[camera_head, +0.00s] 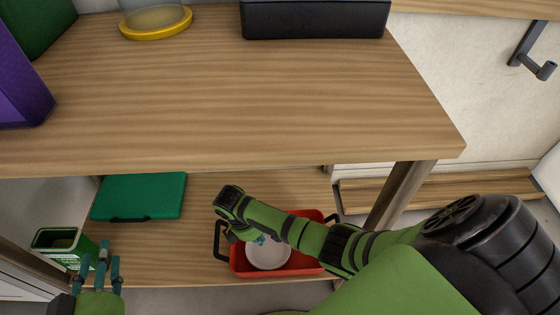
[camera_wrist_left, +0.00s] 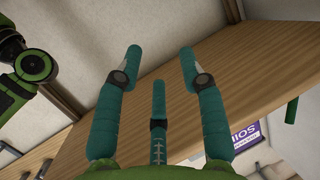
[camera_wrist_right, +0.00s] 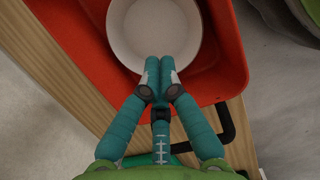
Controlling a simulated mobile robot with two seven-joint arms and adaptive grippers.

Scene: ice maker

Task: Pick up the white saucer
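The white saucer (camera_head: 268,256) is round and shows over the red tray (camera_head: 306,264) on the lower shelf. In the right wrist view the saucer (camera_wrist_right: 154,28) fills the top middle, with the tray (camera_wrist_right: 226,72) around it. My right gripper (camera_wrist_right: 160,70) has its fingertips together at the saucer's near rim and looks shut on it. I cannot tell whether the saucer is clear of the tray floor. In the head view the right arm partly covers the tray and saucer. My left gripper (camera_head: 100,256) is open and empty; its spread fingers show in the left wrist view (camera_wrist_left: 160,66).
The wooden tabletop (camera_head: 240,100) overhangs the lower shelf (camera_head: 160,240). A table leg (camera_head: 402,190) stands right of the tray. A green flat case (camera_head: 140,195) lies left on the shelf, and a green container (camera_head: 62,244) stands near my left gripper. The tray has dark handles (camera_head: 219,240).

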